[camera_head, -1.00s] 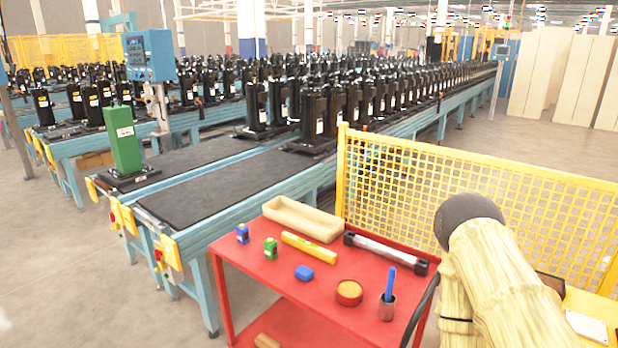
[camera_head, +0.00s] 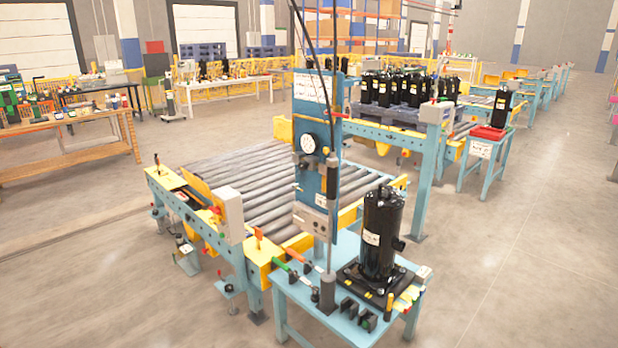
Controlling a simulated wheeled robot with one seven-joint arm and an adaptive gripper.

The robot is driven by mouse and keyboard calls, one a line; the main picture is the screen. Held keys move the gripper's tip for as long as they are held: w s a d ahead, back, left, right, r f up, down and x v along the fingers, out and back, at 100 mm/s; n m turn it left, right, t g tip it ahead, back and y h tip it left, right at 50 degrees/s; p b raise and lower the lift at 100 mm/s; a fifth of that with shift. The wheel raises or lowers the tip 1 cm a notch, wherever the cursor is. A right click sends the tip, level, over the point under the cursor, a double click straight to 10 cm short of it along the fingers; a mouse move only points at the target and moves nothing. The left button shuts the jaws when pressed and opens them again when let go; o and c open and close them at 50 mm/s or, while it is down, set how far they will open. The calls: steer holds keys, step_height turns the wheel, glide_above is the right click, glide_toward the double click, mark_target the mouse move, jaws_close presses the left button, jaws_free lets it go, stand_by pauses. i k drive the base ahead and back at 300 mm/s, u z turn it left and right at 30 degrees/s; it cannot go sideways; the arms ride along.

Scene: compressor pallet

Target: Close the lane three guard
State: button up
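No lane number can be read in the camera_head view, so I cannot tell which part is the lane three guard. A tilted yellow plate (camera_head: 199,188) stands at the left end of a roller conveyor (camera_head: 235,170), beside a grey box (camera_head: 229,214). Yellow mesh fencing (camera_head: 225,89) runs behind the conveyor. My gripper is not in view.
A blue test stand with a gauge panel (camera_head: 312,140) and a black compressor (camera_head: 382,235) on a light-blue table (camera_head: 345,322) stands in front. Several compressors (camera_head: 400,90) stand on a pallet behind. Wooden workbenches (camera_head: 65,150) are at left. Floor is open at left and right.

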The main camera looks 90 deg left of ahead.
mark_target(196, 183)
steer(key=u, duration=4.15)
steer(key=i, duration=8.85)
